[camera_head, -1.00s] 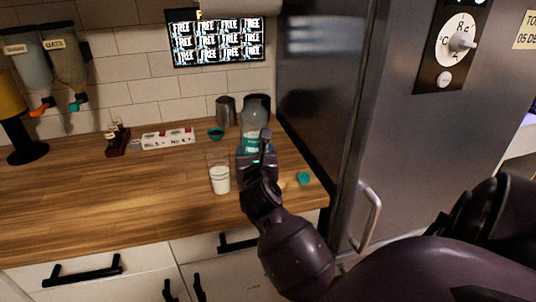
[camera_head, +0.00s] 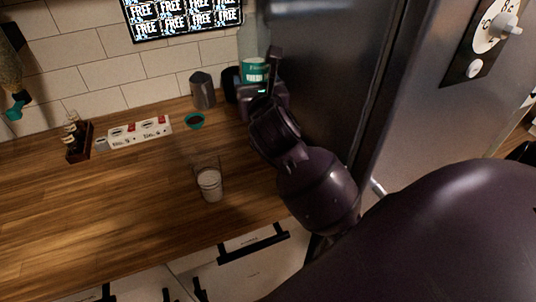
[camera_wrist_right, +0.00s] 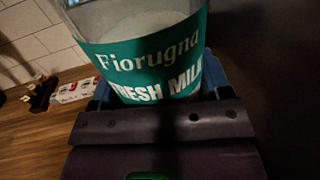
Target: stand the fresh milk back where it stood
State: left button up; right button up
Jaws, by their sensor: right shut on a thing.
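The fresh milk (camera_head: 255,70) is a clear bottle with a teal label. My right gripper (camera_head: 262,92) is shut on it and holds it up near the back right of the counter, beside the dark side of the fridge. In the right wrist view the bottle (camera_wrist_right: 150,55) fills the top, its label reading "Fiorugna FRESH MILK", between the jaws (camera_wrist_right: 155,100). My left gripper is not in view.
A metal pitcher (camera_head: 202,91) and a teal-rimmed bowl (camera_head: 194,121) stand at the back of the wooden counter (camera_head: 110,220). The steel fridge (camera_head: 420,100) bounds the right.

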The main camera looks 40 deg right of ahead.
jog(key=shift+d+f, duration=0.1)
jog(key=shift+d, duration=0.1)
notch_tip(320, 180, down, 20)
jog(key=b, duration=0.5)
jog(key=shift+s+d, duration=0.1)
jog(key=shift+f, duration=0.1)
jog(key=shift+b, duration=0.3)
jog(key=shift+f, duration=0.2)
jog(key=o, duration=1.2)
jog(key=shift+r, duration=0.1)
